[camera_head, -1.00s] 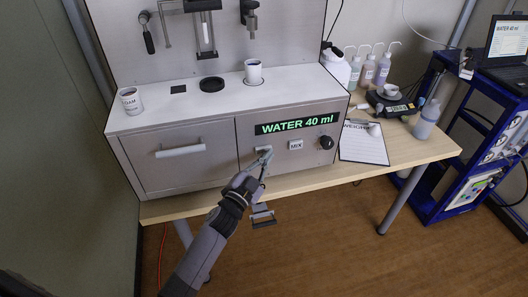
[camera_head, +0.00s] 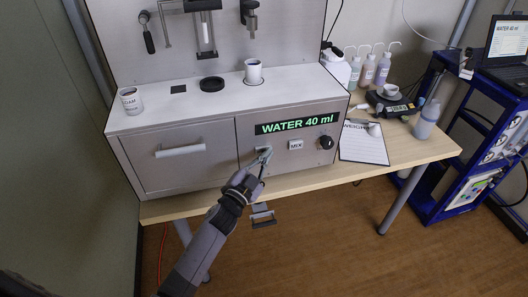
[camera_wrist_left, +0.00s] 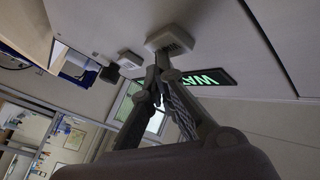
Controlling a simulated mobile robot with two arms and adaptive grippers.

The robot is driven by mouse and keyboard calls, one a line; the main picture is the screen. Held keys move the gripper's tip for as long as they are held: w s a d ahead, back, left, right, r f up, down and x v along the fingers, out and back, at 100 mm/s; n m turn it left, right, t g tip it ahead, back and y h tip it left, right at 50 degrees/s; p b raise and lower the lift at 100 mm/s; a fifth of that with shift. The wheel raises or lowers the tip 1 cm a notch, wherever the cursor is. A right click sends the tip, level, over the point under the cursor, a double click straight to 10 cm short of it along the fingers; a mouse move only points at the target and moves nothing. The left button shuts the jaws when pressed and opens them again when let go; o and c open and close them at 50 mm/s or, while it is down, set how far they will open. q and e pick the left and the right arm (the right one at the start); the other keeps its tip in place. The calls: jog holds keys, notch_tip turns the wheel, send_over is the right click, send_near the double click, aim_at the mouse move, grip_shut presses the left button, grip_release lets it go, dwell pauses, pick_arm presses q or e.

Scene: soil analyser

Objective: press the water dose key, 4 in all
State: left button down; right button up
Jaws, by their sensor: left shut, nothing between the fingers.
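The water dose key (camera_head: 261,149) is a small pale key on the machine's front, left of the MIX key (camera_head: 295,145), and my fingers partly cover it. The display (camera_head: 297,124) above reads "WATER 40 ml" in green. My left gripper (camera_head: 265,155) is shut and empty, with its tips at the water key. In the left wrist view the key (camera_wrist_left: 170,38) stands just beyond the closed fingertips (camera_wrist_left: 161,70); I cannot tell whether they touch it. A white cup (camera_head: 253,73) stands in the round recess on the machine top. My right gripper is not in view.
A black knob (camera_head: 326,143) is right of the MIX key. A drawer with a pale handle (camera_head: 180,151) is at left. A labelled cup (camera_head: 131,101) and black disc (camera_head: 212,84) are on top. A weighing sheet (camera_head: 363,145) lies on the table at right.

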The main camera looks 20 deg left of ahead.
pick_arm(q)
jog(key=shift+w+a, duration=0.15)
dwell(0.3)
jog(key=shift+s+d, duration=0.55)
jog(key=shift+s, duration=0.25)
jog(key=shift+p, duration=0.3)
jog(key=shift+w, duration=0.15)
jog(key=shift+w+a, duration=0.25)
